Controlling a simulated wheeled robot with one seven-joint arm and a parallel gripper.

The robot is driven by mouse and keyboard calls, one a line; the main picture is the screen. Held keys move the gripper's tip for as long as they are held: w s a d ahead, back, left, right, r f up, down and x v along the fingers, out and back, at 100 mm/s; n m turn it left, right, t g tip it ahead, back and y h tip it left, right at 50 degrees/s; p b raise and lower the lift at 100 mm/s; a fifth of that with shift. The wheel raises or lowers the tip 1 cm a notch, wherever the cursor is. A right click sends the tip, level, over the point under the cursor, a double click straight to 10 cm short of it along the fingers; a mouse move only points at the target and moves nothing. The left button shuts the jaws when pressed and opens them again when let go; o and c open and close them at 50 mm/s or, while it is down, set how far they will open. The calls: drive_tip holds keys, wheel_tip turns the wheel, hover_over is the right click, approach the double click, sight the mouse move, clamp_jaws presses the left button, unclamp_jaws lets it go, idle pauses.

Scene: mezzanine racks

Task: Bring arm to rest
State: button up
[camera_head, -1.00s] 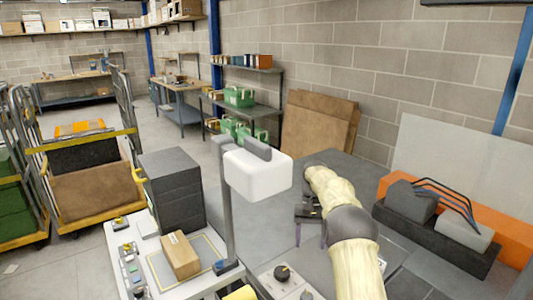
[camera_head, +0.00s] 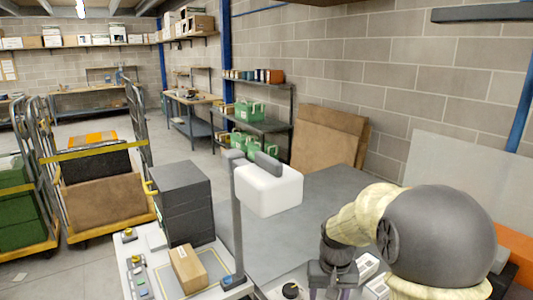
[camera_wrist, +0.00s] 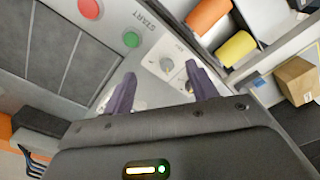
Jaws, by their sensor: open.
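My gripper (camera_wrist: 162,95) is open in the wrist view, its two purple fingers apart with nothing between them. Beyond the fingers lies a light panel (camera_wrist: 145,50) with a START label, a red button, a green button and knobs. In the head view my gripper (camera_head: 333,292) points down at the bottom edge, over the front of the grey table, and its fingertips are partly cut off. My arm is bent, with a large dark joint close to the camera.
A cardboard box (camera_head: 187,268) lies on the light bench at left, beside a dark stack of drawers (camera_head: 182,203). A post with a white box-shaped head (camera_head: 268,190) stands left of my arm. Orange and yellow cylinders (camera_wrist: 208,15) lie near the panel. The grey table (camera_head: 325,195) is clear behind.

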drive_tip(key=s+f+t, duration=0.1)
drive_tip(key=s+t, duration=0.1)
drive_tip(key=s, duration=1.1)
drive_tip(key=shift+s+d+f+n, duration=0.15)
drive_tip(key=shift+s+f+n, duration=0.1)
drive_tip(key=shift+f+n, duration=0.1)
